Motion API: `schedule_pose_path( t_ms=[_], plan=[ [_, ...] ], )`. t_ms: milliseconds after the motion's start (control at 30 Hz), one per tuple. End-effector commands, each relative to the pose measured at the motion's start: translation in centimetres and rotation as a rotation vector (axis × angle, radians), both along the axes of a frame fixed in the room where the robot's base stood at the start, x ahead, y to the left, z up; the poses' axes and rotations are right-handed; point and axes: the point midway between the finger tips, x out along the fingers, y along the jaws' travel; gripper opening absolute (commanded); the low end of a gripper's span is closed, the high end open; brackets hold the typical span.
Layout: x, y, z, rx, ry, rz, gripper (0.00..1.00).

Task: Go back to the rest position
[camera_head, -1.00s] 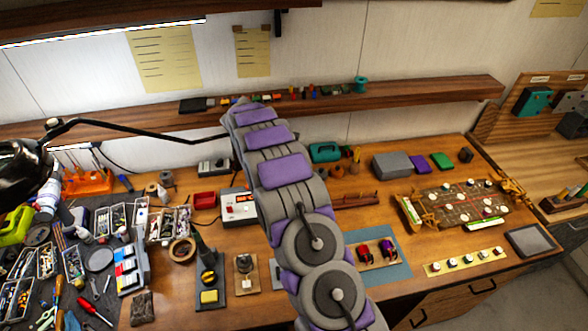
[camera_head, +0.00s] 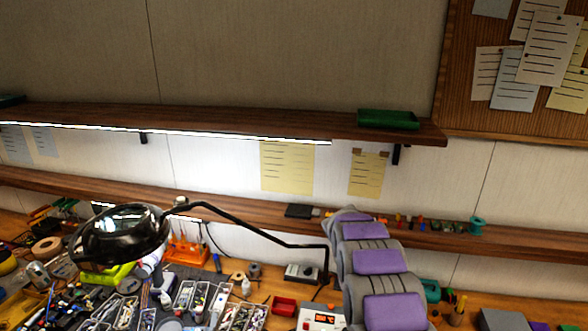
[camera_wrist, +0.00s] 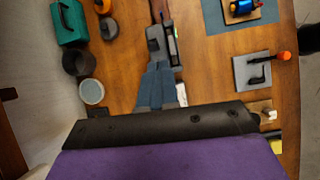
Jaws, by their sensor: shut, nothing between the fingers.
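My arm (camera_head: 380,262), grey with purple pads, rises from the bottom edge of the head view, right of centre, in front of the workbench. My gripper is hidden in that view. In the wrist view, my gripper's (camera_wrist: 158,68) blue-grey fingers are together and empty, pointing over the wooden bench (camera_wrist: 212,75). A grey and black item (camera_wrist: 160,42) shows just past the fingertips. I cannot tell the gap between it and the fingers.
A black magnifier lamp (camera_head: 125,235) reaches its arm across the bench close left of my arm. Shelves (camera_head: 230,122) run along the wall behind. The wrist view shows a teal box (camera_wrist: 68,22), a round container (camera_wrist: 91,92) and a grey plate (camera_wrist: 254,74).

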Motion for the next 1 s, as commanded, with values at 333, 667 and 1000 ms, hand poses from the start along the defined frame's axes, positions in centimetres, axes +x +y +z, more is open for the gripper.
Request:
schedule_pose_path(
  t_ms=[333,667,1000],
  plan=[
    [-7.5,3.6,3.6,0.066,-0.111,-0.237,0.0],
    [-16.5,6.7,5.5,0.129,-0.199,-0.485,0.0],
    [-26.7,10.1,5.3,0.186,-0.266,-0.749,0.0]
  ],
)
